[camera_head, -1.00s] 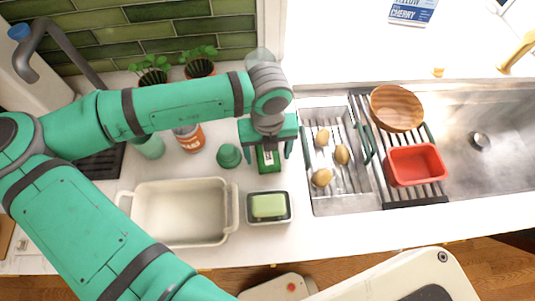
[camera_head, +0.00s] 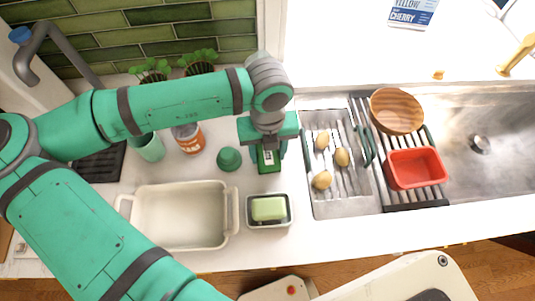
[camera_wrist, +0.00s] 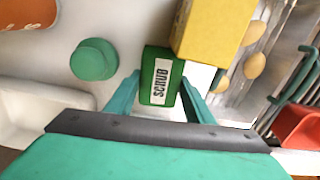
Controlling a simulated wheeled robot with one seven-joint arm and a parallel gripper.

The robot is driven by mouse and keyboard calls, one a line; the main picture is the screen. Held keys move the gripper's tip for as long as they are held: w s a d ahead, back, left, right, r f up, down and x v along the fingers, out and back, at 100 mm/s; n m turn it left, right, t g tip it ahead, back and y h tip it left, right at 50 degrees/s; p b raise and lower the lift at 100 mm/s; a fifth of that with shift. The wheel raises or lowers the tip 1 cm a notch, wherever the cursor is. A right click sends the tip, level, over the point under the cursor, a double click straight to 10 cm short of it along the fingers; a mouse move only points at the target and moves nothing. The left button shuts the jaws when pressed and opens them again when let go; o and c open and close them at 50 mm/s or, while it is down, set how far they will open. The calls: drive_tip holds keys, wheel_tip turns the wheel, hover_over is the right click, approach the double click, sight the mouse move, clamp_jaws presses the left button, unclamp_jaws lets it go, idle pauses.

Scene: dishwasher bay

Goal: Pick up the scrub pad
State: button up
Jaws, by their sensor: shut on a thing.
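The scrub pad (camera_head: 269,163) is a green block with a white label on the counter, left of the sink. In the wrist view the scrub pad (camera_wrist: 161,68) shows its "SCRUB" label between the two green fingers. My gripper (camera_head: 268,155) is above it with a finger against each side, and it is shut on the pad. The wrist view shows my gripper (camera_wrist: 160,82) the same way. The wrist hides the pad's back part in the head view. I see no clear gap under the pad.
A green knobbed object (camera_head: 229,158) stands just left of the pad. A yellow block (camera_wrist: 213,28) is close beyond it in the wrist view. A soap dish (camera_head: 282,222) and cream basin (camera_head: 232,226) lie in front. A drying rack (camera_head: 312,185) with potatoes is right.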

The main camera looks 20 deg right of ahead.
drive_tip(key=s+d+r, duration=0.7)
drive_tip(key=s+r, duration=0.4)
drive_tip(key=s, duration=0.1)
drive_tip(key=shift+d+r, duration=0.15)
drive_tip(key=shift+d, duration=0.1)
drive_tip(key=shift+s, duration=0.1)
drive_tip(key=shift+o, duration=0.5)
